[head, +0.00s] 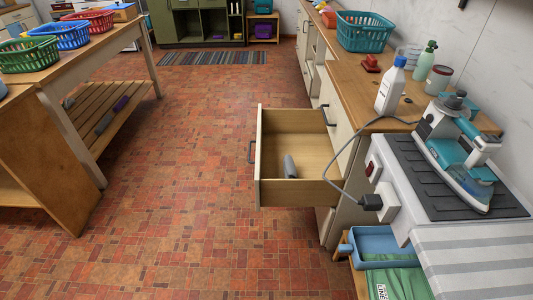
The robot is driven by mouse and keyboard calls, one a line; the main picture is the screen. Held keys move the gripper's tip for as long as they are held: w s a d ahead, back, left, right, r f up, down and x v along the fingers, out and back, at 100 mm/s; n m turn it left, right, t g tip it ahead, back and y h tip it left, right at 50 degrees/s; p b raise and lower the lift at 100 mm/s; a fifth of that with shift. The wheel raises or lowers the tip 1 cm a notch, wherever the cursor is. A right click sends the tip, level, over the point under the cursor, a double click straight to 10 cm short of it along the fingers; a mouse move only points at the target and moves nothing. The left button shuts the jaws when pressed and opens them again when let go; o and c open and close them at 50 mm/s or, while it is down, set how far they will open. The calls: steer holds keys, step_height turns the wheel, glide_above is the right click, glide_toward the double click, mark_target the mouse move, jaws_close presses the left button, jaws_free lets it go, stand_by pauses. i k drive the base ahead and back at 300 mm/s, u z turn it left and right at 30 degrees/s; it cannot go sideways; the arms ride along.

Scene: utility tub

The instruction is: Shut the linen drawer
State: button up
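A wooden drawer (259,165) stands pulled far out to the left from the counter (345,90), at the centre of the head view. Its dark handle (250,152) is on the left-facing front. A grey, roughly cylindrical object (290,166) lies inside. No label shows on this drawer, so I cannot tell from the picture that it is the linen one. My gripper is not in view.
A white bottle (391,88) and an iron (455,150) stand at right. A cord with a black plug (371,202) hangs near the drawer's right end. A blue tray (380,243) and green cloth are below. The tiled floor left of the drawer is clear, up to a wooden table (75,65).

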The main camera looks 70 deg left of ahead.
mark_target(303, 134)
steer(key=u, duration=0.05)
steer(key=k, duration=0.2)
steer(key=u, duration=3.25)
steer(key=k, duration=0.7)
steer(key=z, duration=0.8)
steer(key=i, duration=1.45)
steer(key=u, duration=0.45)
